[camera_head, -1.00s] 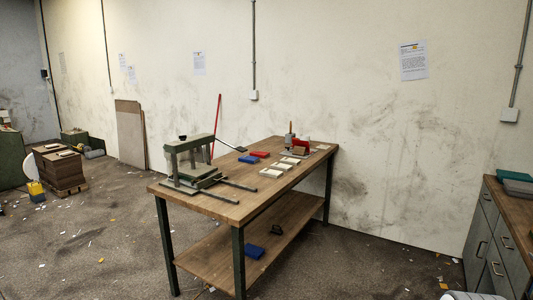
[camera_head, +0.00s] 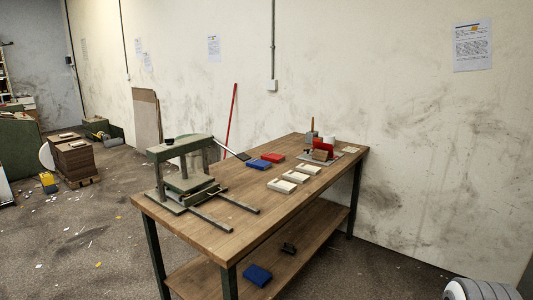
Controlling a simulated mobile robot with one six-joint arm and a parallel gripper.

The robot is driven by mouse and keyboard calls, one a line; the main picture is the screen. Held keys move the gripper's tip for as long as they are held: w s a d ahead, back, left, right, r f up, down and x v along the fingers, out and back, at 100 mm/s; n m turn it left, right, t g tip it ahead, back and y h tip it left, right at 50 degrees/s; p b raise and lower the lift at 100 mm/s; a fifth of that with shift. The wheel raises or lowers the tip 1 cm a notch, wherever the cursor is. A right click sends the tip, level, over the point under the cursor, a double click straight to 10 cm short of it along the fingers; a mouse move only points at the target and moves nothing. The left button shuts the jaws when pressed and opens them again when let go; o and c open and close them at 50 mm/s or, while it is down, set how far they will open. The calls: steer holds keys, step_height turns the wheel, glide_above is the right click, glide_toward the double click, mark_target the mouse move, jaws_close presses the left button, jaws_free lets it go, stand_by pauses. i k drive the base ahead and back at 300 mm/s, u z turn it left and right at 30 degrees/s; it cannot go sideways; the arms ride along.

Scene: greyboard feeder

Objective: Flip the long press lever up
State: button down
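A grey-green press (camera_head: 185,172) stands on the near left part of the wooden workbench (camera_head: 190,232). Its long lever (camera_head: 232,148) sticks out from the top of the press toward the right and slopes downward to a dark end above the bench. Two dark rails (camera_head: 232,203) extend from the press base toward the near right. My gripper is not in view, so its state does not show.
Blue and red boxes (camera_head: 259,164) and pale blocks (camera_head: 281,186) lie on the bench beside the press. A red and grey device (camera_head: 322,150) stands at the far end. A lower shelf holds a blue box (camera_head: 257,275).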

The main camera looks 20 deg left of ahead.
mark_target(243, 157)
steer(key=u, duration=0.5)
steer(key=i, duration=1.3)
steer(key=u, duration=1.25)
steer(key=i, duration=0.6)
steer(key=u, duration=0.35)
steer(key=k, duration=0.95)
steer(key=u, duration=0.15)
steer(key=i, duration=0.9)
steer(key=z, duration=0.1)
